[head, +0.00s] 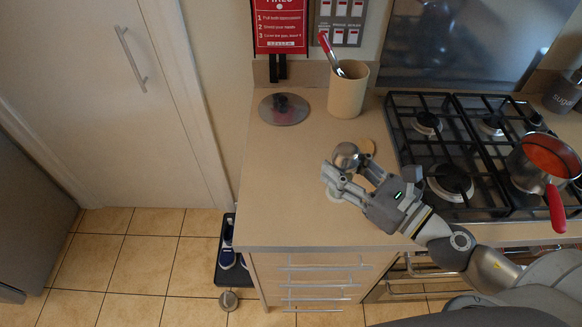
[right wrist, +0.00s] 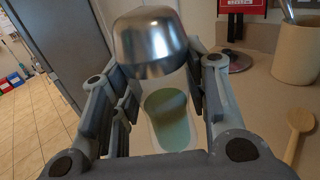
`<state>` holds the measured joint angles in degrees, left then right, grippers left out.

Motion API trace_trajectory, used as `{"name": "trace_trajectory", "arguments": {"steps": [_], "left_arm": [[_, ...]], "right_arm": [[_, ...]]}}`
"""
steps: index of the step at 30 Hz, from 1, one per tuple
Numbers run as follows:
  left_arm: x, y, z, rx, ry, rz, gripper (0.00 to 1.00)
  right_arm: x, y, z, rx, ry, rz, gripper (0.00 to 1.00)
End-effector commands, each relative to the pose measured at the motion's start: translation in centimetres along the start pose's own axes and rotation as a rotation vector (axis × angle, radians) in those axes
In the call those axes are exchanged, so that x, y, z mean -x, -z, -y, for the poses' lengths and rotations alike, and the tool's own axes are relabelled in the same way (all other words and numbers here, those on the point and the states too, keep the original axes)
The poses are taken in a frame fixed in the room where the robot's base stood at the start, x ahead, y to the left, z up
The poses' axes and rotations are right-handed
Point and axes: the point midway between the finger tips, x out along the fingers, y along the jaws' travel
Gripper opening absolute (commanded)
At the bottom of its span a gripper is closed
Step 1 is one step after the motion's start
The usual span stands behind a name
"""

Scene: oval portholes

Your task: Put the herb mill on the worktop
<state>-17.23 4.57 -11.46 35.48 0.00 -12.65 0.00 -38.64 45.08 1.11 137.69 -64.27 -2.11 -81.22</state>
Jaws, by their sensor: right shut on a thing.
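The herb mill has a shiny metal domed top (head: 347,154) and a clear body with green contents, which shows in the right wrist view (right wrist: 170,118). My right gripper (head: 346,173) is shut on the mill, with one finger on each side of its body below the dome. The mill is roughly upright over the beige worktop (head: 290,190), near its front part. I cannot tell whether its base touches the worktop. My left gripper is not in view.
A wooden spoon (right wrist: 297,134) lies just beside the mill. A utensil pot (head: 347,92) and a round metal lid (head: 284,110) stand behind. The gas hob (head: 450,150) with a red-handled pan (head: 541,160) is at right. The worktop's left front is clear.

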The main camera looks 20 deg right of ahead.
Motion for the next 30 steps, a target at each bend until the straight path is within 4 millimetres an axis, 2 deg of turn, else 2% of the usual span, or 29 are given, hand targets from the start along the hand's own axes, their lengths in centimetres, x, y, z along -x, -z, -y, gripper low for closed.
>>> {"name": "trace_trajectory", "arguments": {"steps": [8,16,21,25,30], "left_arm": [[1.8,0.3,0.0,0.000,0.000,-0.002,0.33],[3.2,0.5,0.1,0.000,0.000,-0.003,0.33],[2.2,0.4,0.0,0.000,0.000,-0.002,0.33],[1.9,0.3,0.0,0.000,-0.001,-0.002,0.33],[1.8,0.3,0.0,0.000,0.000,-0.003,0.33]], "right_arm": [[-3.5,1.0,0.3,0.004,-0.001,0.004,0.13],[-7.7,2.8,0.5,0.000,0.000,0.004,0.13],[-9.9,6.1,0.7,-0.002,0.002,0.002,0.13],[-11.2,7.7,0.8,-0.001,0.000,0.002,0.13],[-12.0,8.6,0.8,0.002,-0.001,0.001,0.13]]}}
